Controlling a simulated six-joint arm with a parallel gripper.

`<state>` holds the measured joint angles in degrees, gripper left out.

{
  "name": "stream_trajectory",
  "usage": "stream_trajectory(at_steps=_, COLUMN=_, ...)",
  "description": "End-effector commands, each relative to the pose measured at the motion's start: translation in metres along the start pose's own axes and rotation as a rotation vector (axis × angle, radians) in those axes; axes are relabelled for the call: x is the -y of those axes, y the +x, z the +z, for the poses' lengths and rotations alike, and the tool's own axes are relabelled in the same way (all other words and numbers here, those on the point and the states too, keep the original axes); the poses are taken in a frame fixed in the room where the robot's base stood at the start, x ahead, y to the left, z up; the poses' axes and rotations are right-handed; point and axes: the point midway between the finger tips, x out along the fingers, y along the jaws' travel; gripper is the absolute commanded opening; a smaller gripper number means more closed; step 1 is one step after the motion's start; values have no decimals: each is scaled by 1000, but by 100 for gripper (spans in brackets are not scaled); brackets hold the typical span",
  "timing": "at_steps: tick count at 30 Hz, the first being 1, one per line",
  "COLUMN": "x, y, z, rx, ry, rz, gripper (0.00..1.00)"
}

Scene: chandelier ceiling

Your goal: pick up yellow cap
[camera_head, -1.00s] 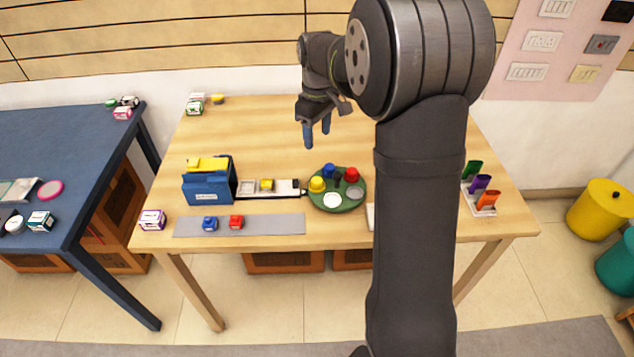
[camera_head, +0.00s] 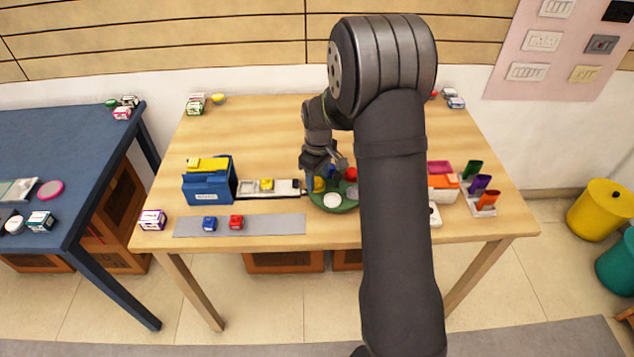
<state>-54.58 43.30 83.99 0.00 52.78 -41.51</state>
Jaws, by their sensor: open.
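A yellow cap (camera_head: 319,185) sits on the left side of a round green tray (camera_head: 350,207). A red cap (camera_head: 351,174) shows on the tray's far side, and a blue cap behind it is mostly hidden. My gripper (camera_head: 319,175) is open, pointing down over the tray's left part. Its fingers are at the yellow cap and cover part of it. I cannot tell whether they touch it.
A blue box (camera_head: 209,185) with a yellow piece on top stands left. A white strip (camera_head: 285,187) with a yellow piece lies between it and the tray. A grey mat (camera_head: 270,225) bears a blue and a red block. An angled holder (camera_head: 484,209) stands right. The back-middle table is clear.

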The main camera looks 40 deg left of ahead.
Motion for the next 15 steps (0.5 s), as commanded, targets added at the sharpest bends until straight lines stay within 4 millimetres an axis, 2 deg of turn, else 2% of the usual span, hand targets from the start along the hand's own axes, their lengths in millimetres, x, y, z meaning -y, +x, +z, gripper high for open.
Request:
stream_trajectory(at_steps=3, x=0, y=8, z=0, rx=-1, ry=0, rz=1, gripper=55)
stream_trajectory(at_steps=10, x=0, y=9, z=0, rx=-1, ry=0, rz=1, gripper=53)
stream_trajectory(at_steps=15, x=0, y=9, z=0, rx=-1, ry=0, rz=1, gripper=20)
